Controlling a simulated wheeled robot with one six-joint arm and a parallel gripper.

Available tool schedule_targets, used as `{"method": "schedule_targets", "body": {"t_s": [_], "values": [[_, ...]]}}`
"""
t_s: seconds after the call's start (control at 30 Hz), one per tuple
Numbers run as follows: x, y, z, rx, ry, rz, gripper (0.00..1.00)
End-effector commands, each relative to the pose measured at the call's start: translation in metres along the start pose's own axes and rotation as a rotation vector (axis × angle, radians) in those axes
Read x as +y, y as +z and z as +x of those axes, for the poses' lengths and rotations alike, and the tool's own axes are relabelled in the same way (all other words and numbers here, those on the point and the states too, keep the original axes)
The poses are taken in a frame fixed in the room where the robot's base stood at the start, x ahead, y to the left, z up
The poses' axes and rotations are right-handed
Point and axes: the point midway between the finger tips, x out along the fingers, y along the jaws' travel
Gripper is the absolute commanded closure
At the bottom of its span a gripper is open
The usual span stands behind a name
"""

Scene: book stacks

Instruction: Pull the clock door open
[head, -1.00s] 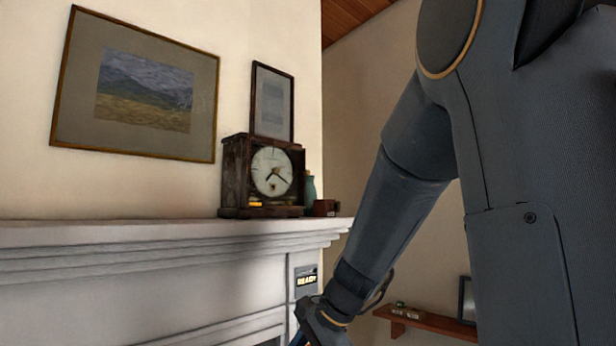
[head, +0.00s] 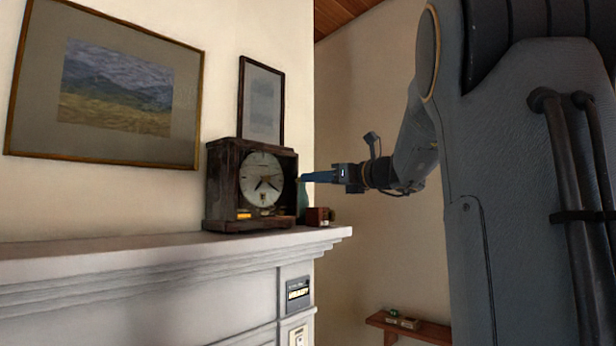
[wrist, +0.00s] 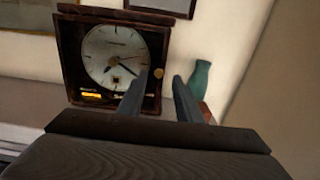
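The dark wooden clock (head: 224,188) stands on the mantel, with a pale round dial (head: 262,178) at its front. It also shows in the wrist view (wrist: 66,48). Its front door appears shut. A small round brass knob (wrist: 159,73) sits on the door's right edge. My gripper (head: 303,178) is raised to the right of the clock in the head view. In the wrist view its two fingers (wrist: 160,77) are apart, with the knob seen between their tips. Nothing is held. I cannot tell whether the fingers touch the clock.
A teal vase (wrist: 200,79) and a small reddish-brown box (head: 318,216) stand right of the clock on the mantel (head: 130,258). A framed picture (head: 262,100) rises behind the clock. A small wall shelf (head: 410,327) is low at right.

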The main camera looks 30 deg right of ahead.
Motion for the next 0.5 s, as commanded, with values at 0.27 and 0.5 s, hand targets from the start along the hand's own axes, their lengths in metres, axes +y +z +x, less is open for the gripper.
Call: {"method": "schedule_targets", "body": {"t_s": [0.27,0.5], "values": [[0.002,0.0,0.031,0.001,0.003,0.0,0.68],[0.001,-0.001,0.034,0.001,0.001,-0.001,0.68]]}}
